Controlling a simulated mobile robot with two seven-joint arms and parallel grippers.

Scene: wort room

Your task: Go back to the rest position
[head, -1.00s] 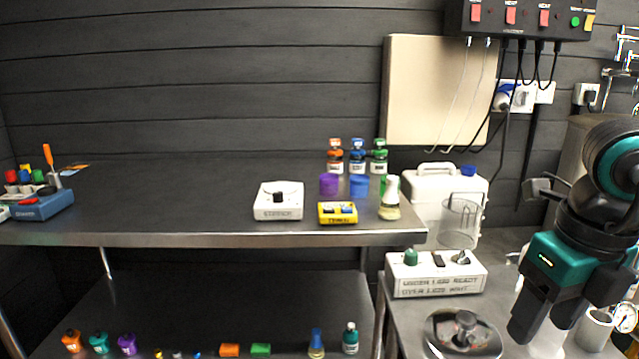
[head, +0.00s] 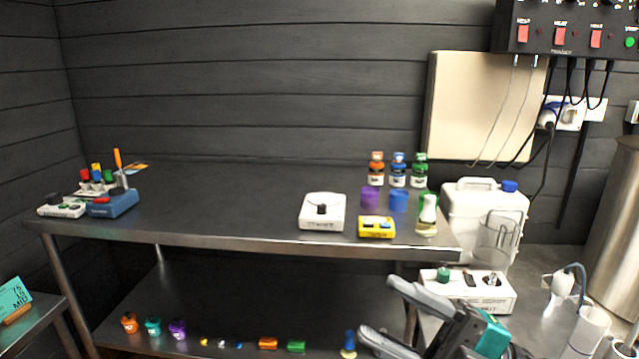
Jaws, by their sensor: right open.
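My right gripper (head: 378,306) is at the bottom of the head view, right of centre. Its two grey fingers are spread apart and point left, with nothing between them. It is in front of the right end of the steel bench (head: 250,222) and the white control box (head: 497,296). Its dark body with a teal panel hides part of the side counter. My left gripper is not in view.
On the bench stand a white stirrer (head: 322,212), a yellow box (head: 377,228), purple (head: 370,198) and blue (head: 398,201) cups, several bottles and a blue holder (head: 112,205). The lower shelf (head: 230,305) holds small items. A white canister (head: 470,215) stands right.

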